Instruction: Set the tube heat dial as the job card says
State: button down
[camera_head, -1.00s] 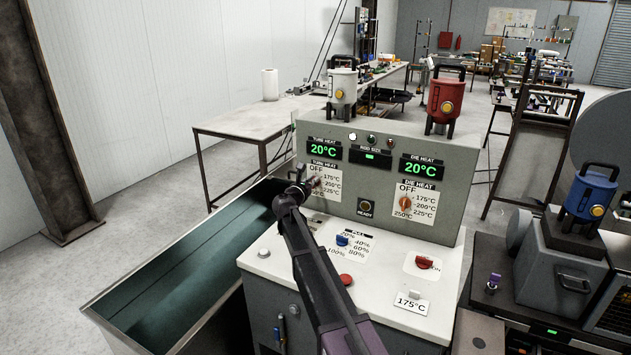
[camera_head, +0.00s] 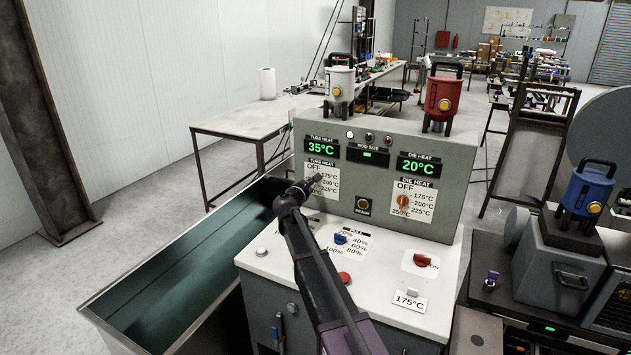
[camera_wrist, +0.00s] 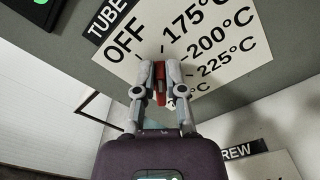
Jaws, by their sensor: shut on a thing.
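The tube heat dial (camera_wrist: 160,84) is a red-orange knob on the panel's left, mostly hidden by my fingers. Its white scale plate (camera_wrist: 215,40) reads OFF, 175°C, 200°C, 225°C and a partly covered mark. My gripper (camera_wrist: 158,66) is shut on the dial, with a finger on each side. In the head view my gripper (camera_head: 314,183) reaches the tube heat plate (camera_head: 330,188) and hides the dial. I cannot tell which mark the dial points at. The tube heat display (camera_head: 322,147) reads 35°C in green. The job card (camera_head: 408,301) on the console top reads 175°C.
The die heat dial (camera_head: 403,201) is orange, below a display (camera_head: 417,166) reading 20°C. A green-lined trough (camera_head: 200,265) lies left.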

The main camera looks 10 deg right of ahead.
jog(key=shift+d+m, duration=0.15)
jog(key=shift+m, duration=0.35)
jog(key=c, duration=0.7)
grip_release()
jog(key=shift+s, duration=0.15)
jog(key=v, duration=1.2)
